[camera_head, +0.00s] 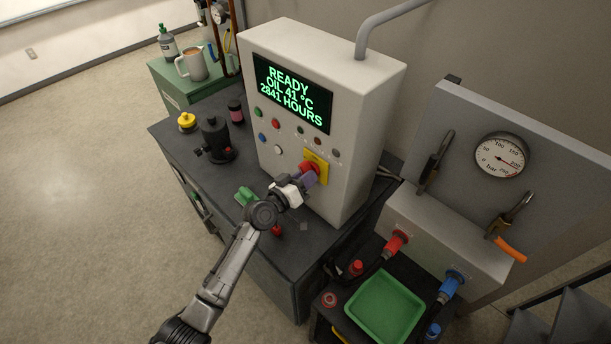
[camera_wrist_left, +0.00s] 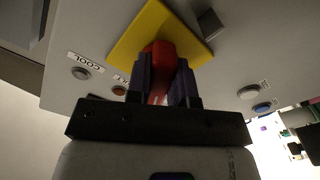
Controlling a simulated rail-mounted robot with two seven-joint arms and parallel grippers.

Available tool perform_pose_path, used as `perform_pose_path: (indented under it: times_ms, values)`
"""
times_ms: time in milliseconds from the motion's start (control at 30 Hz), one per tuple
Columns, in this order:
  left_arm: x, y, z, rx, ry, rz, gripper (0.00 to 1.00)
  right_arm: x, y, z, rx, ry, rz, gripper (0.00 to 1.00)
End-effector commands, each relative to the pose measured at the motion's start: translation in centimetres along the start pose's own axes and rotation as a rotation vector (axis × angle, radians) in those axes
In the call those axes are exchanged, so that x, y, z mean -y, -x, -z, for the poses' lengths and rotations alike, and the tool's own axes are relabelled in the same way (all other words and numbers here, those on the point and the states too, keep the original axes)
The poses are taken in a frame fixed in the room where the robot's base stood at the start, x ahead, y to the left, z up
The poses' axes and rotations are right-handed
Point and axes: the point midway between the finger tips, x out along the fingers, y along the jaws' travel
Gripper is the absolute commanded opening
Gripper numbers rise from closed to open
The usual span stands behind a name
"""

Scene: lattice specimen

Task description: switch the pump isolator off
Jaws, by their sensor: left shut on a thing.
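The pump isolator is a red rotary handle (camera_head: 308,167) on a yellow square plate (camera_head: 322,163), low on the front of the grey control cabinet (camera_head: 355,110). My left gripper (camera_head: 304,178) is at the cabinet front, shut on the red handle. In the left wrist view the red handle (camera_wrist_left: 160,62) sits between my two dark purple fingers, in front of the yellow plate (camera_wrist_left: 190,28). The fingers hide part of the handle, and I cannot read its position marks. The display (camera_head: 293,92) reads READY, OIL 41 °C, 2841 HOURS. My right gripper is not in view.
Several small buttons (camera_head: 276,123) sit above and left of the isolator. The dark bench (camera_head: 180,150) holds a yellow-topped item (camera_head: 187,121) and a black device (camera_head: 216,137). A green tray (camera_head: 384,308), hose couplings (camera_head: 397,241) and a gauge panel (camera_head: 560,150) stand at the right.

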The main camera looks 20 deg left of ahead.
Motion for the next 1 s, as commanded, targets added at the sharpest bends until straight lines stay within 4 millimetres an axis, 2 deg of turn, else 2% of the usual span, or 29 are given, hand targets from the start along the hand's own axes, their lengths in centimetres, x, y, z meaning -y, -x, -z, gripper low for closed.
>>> perform_pose_path:
  times_ms: [700,1000]
  values:
    - [-0.6,0.0,0.3,0.000,0.675,0.000,0.00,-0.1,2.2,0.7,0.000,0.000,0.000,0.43]
    - [-0.7,0.0,0.4,-0.001,0.888,0.000,0.00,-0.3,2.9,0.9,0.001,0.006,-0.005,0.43]
